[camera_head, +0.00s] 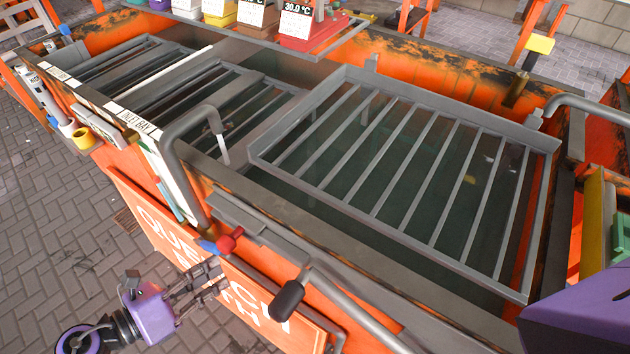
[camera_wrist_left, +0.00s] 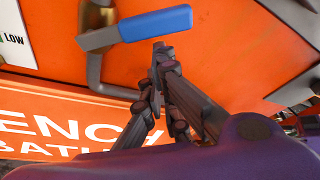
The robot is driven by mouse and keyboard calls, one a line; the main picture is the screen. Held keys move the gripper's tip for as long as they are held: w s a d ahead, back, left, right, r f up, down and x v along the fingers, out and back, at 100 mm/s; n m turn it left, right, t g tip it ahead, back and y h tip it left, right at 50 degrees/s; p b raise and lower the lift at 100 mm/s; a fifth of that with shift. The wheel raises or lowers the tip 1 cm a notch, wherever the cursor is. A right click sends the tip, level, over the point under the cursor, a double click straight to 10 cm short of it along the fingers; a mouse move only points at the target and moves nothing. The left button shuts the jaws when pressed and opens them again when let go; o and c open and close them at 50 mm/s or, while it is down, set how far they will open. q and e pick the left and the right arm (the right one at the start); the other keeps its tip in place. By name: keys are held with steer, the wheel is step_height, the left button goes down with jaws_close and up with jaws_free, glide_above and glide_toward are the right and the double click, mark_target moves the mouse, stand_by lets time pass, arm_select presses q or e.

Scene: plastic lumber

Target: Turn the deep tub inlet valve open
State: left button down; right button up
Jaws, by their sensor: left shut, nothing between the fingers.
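A blue lever handle (camera_head: 207,246) sits on the front of the orange tank, below a grey curved spout pipe (camera_head: 180,135). In the left wrist view the blue lever (camera_wrist_left: 140,26) lies nearly level across a brass-coloured pipe (camera_wrist_left: 97,45); I take it as the inlet valve, though no label on it is readable. My left gripper (camera_head: 214,275) is shut and empty in front of the tank. In the left wrist view its fingertips (camera_wrist_left: 161,50) are just below the blue lever, with no clear grip on it. My right gripper is not in view.
A black-gripped handle (camera_head: 287,299) on a grey bar is to the right. Grey slatted racks (camera_head: 400,165) lie over the tank. A white-lettered orange panel (camera_head: 150,215) stands behind my left gripper. Paved floor (camera_head: 50,210) is clear at left.

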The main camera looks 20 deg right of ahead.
mark_target(207, 248)
arm_select(q)
steer(key=shift+w+r+n+p, duration=0.1)
steer(key=shift+r+n+p, duration=0.25)
steer(key=shift+r+n, duration=0.2)
stand_by(0.5)
steer(key=shift+w+a+r+n+g+h+p, duration=0.15)
steer(key=shift+w+a+r+n+h+p, duration=0.3)
steer(key=shift+r+n, duration=0.6)
steer(key=shift+w+a+r+n+g+h, duration=0.1)
steer(key=shift+w+r+n+g+h, duration=0.15)
steer(key=shift+r+n+h, duration=0.7)
steer(key=shift+w+a+r+n+g+h+p, duration=0.1)
steer(key=shift+w+a+r+n+h+p, duration=0.3)
steer(key=shift+n, duration=1.15)
steer(key=shift+d+r, duration=0.1)
steer(key=shift+d, duration=0.1)
